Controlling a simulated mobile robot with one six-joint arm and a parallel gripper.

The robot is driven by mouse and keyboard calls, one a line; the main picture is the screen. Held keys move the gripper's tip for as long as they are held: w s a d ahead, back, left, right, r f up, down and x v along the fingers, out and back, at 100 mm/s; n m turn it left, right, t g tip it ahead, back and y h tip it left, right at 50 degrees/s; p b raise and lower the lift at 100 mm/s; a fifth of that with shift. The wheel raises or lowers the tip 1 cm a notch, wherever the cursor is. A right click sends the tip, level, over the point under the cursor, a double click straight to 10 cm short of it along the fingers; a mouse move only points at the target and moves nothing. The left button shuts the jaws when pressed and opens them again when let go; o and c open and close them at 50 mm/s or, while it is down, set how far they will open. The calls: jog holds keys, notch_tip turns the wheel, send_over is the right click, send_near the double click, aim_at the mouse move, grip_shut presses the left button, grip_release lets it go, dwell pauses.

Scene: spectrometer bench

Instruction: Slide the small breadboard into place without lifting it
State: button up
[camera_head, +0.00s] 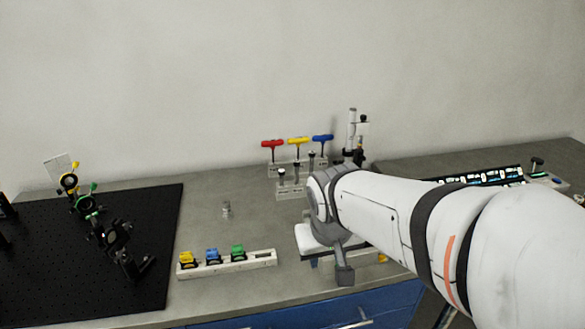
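A black perforated breadboard (150,245) lies flat on the left of the grey bench, cut off by the left picture edge. It carries several optic mounts. No separate small breadboard can be made out; my arm covers part of the bench on the right. My gripper (344,274) is at the end of my white arm, over the front of the bench right of centre, well right of the black board and apart from it. Its fingers are mostly hidden by the wrist, so their opening and anything between them cannot be seen.
A pale rack (255,259) with yellow, blue and green mounts stands near the front edge. Behind are a holder with red, yellow and blue T-handled tools (298,142) and posts (281,178). A small metal piece (226,210) stands mid-bench. A lit panel (490,176) is at right.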

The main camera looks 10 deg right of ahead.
jog(key=w+d+r+t+h+p, duration=0.1)
jog(key=w+d+r+p, duration=0.15)
jog(key=w, duration=0.85)
jog(key=shift+n, duration=0.3)
jog(key=x, duration=0.4)
jog(key=a+x, duration=0.1)
jog(key=x, duration=0.1)
jog(key=shift+w+d, duration=0.1)
jog(key=shift+w, duration=0.3)
jog(key=shift+w+d+f, duration=0.1)
jog(key=shift+w+f, duration=0.2)
jog(key=shift+f, duration=0.4)
grip_shut()
jog(key=shift+r, duration=0.1)
